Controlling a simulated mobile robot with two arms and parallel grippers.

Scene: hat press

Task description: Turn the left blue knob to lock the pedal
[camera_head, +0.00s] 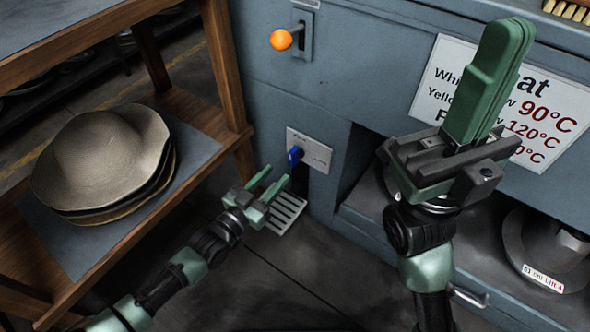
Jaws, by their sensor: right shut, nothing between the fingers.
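The blue knob (295,156) sits on a light plate (317,153) low on the front of the blue-grey machine. The slotted grey pedal (288,214) is just above the floor below it. My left gripper (269,181) is left of and below the knob in the picture, pointing towards it. Its two green fingers are apart with nothing between them, and it appears not to touch the knob. It covers part of the pedal. My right gripper (513,32) is raised in front of the machine at the right, its fingers shut together and empty.
A wooden shelf (232,85) with stacked hats (100,155) stands close on the left. An orange-ball lever (281,40) is above the knob. A temperature sign (437,88) is behind my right gripper. A grey hat-shaped form (522,238) lies in the recess at right.

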